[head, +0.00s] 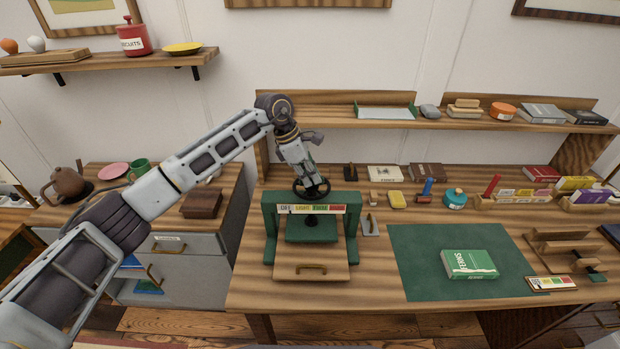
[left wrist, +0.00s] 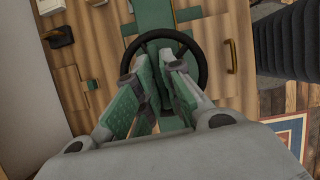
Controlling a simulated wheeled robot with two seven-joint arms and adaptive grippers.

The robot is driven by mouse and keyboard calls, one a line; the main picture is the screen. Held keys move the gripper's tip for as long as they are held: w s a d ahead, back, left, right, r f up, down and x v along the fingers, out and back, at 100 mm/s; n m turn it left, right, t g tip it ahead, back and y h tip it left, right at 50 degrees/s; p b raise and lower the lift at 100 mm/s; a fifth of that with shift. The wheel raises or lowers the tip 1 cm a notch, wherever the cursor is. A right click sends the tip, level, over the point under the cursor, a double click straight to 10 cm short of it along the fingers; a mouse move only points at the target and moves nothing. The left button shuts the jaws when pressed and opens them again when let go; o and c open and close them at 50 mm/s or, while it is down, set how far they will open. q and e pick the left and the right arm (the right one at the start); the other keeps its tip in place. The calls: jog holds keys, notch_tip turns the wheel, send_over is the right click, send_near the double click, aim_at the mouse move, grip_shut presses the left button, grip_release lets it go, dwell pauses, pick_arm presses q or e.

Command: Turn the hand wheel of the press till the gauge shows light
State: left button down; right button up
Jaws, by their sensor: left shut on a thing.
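The green press (head: 269,229) stands on the desk with its black hand wheel (head: 325,190) on top. A gauge strip (head: 312,209) on its front crossbar reads OFF, LIGHT, FIRM and a red fourth section; I cannot make out a pointer. My left gripper (head: 309,180) comes down from above onto the wheel. The press's green plate (head: 311,231) sits below the crossbar. My right gripper is not in view.
A small metal piece with an upright handle (head: 371,226) stands close beside the press. A shelf (head: 350,122) runs behind, above the desk.

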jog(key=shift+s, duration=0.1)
pick_arm(q)
jog(key=c, duration=1.8)
grip_release()
jog(key=shift+o, duration=1.3)
jog(key=v, duration=1.2)
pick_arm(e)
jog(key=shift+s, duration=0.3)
pick_arm(q)
jog(key=shift+w, duration=0.1)
